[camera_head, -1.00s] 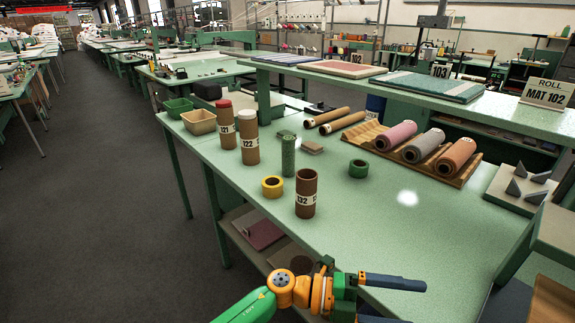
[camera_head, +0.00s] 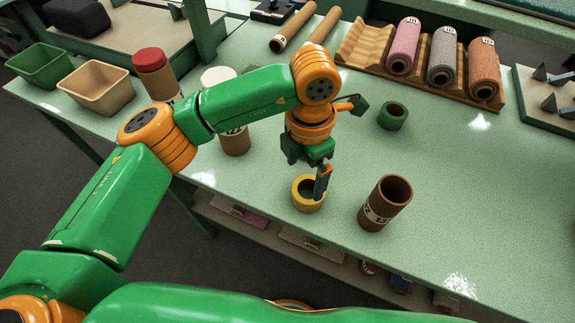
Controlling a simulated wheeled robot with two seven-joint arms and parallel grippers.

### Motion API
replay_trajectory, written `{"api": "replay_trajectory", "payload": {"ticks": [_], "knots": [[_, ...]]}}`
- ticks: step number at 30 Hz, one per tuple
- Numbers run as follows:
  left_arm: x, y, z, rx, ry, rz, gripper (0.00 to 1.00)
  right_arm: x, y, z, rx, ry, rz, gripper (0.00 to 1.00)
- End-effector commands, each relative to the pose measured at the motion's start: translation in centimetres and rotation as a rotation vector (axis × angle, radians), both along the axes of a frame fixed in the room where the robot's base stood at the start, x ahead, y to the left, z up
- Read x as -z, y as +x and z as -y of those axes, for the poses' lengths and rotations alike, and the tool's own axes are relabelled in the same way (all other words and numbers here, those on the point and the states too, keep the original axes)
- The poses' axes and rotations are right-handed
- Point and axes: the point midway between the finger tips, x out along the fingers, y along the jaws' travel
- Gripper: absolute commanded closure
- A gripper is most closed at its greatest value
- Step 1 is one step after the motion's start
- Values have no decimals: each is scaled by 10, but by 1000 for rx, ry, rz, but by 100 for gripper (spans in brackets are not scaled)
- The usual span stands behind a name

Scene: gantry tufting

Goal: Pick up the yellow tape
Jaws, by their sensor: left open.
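The yellow tape (camera_head: 308,205) is a short ring lying flat near the front edge of the pale green table. My left gripper (camera_head: 321,184) points down directly over it. Its dark fingers overlap the ring's hole and right side in the picture. I cannot tell whether they touch the tape. The jaws are open and hold nothing visible. The far side of the tape is partly hidden by the gripper. My right gripper is out of view.
An open brown tube (camera_head: 384,203) stands just right of the tape. A green tape roll (camera_head: 392,116) lies behind it. Capped tubes (camera_head: 153,74) and tan and green bins (camera_head: 100,90) are at left. A wooden rack (camera_head: 366,50) holds coloured rolls.

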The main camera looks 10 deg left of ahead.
Motion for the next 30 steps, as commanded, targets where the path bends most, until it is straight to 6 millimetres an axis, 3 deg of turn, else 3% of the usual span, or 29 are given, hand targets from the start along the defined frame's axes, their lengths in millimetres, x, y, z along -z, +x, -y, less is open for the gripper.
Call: {"api": "replay_trajectory", "payload": {"ticks": [5, 9, 12, 20, 27, 28, 30], "knots": [[17, 0, -2, -2, 8, 0, 0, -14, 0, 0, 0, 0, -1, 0], [42, 1, -3, -2, 8, -2, 0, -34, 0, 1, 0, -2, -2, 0], [62, 2, -2, -2, 7, 0, 0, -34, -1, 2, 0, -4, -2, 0], [70, 2, -2, 0, 5, 4, 0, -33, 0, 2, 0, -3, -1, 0], [70, 2, -2, 0, 4, 3, 65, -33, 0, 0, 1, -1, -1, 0], [70, 2, -2, 0, 4, 3, 71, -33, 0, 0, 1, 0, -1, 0], [70, 2, -1, 0, 4, 3, 71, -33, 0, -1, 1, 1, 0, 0]]}}
